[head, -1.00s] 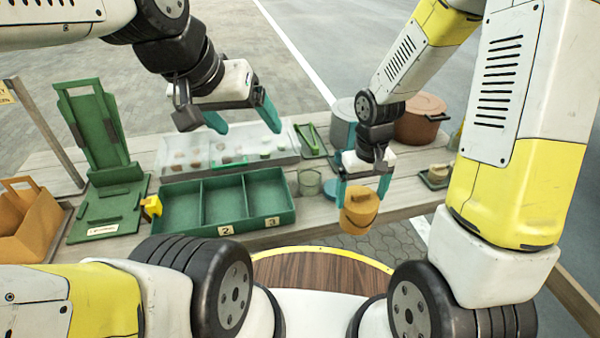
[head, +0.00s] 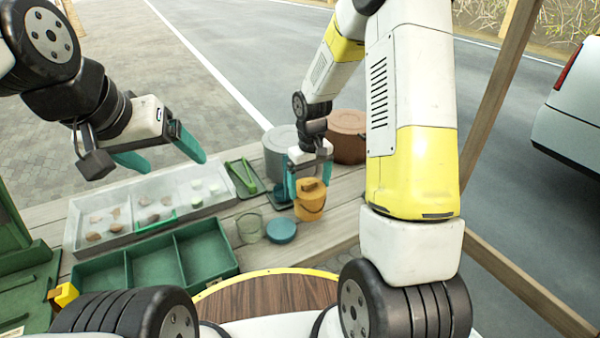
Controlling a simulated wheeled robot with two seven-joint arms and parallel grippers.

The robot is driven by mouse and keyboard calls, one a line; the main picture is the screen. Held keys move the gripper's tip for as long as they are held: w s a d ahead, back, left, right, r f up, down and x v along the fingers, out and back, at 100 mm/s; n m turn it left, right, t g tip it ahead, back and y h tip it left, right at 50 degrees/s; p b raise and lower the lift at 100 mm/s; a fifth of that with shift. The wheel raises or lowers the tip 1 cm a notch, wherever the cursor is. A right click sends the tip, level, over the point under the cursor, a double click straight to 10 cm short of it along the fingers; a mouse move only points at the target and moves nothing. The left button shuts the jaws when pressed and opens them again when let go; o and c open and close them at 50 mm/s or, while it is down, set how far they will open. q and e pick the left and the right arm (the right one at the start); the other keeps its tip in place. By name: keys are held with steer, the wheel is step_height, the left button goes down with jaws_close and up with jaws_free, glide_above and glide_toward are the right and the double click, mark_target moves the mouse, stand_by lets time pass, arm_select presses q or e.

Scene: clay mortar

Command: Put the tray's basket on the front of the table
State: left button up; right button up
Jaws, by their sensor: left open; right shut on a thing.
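The basket (head: 310,207) is a small orange-yellow tub with a lid-like top and a thin handle. My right gripper (head: 310,180) is shut on its upper part, with the teal fingers pointing down. The basket is over the right part of the plank table (head: 341,222), near its front; I cannot tell whether its base touches the planks. A small dark green tray (head: 272,203) lies just left of it, partly hidden by the gripper. My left gripper (head: 160,155) is open and empty, above the shallow pale tray at the left.
A shallow pale tray (head: 120,238) holds several small lumps. A green three-part box (head: 185,262), a glass jar (head: 249,227) and a blue round dish (head: 282,230) stand along the front. A grey pot (head: 279,150) and a brown pot (head: 347,142) stand behind the basket. A wooden post (head: 498,95) rises at right.

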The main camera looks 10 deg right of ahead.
mark_target(313, 178)
steer(key=w, duration=0.1)
steer(key=w+d, duration=0.1)
steer(key=w, duration=0.1)
steer(key=shift+w+d+f, duration=0.2)
steer(key=shift+w+d, duration=0.1)
steer(key=shift+w, duration=0.05)
steer(key=shift+w+d+f, duration=0.1)
steer(key=shift+w+f, duration=0.1)
steer(key=shift+w, duration=0.05)
steer(key=shift+f, duration=1.55)
steer(key=shift+s, duration=0.1)
steer(key=o, duration=1.6)
steer(key=shift+f, duration=0.15)
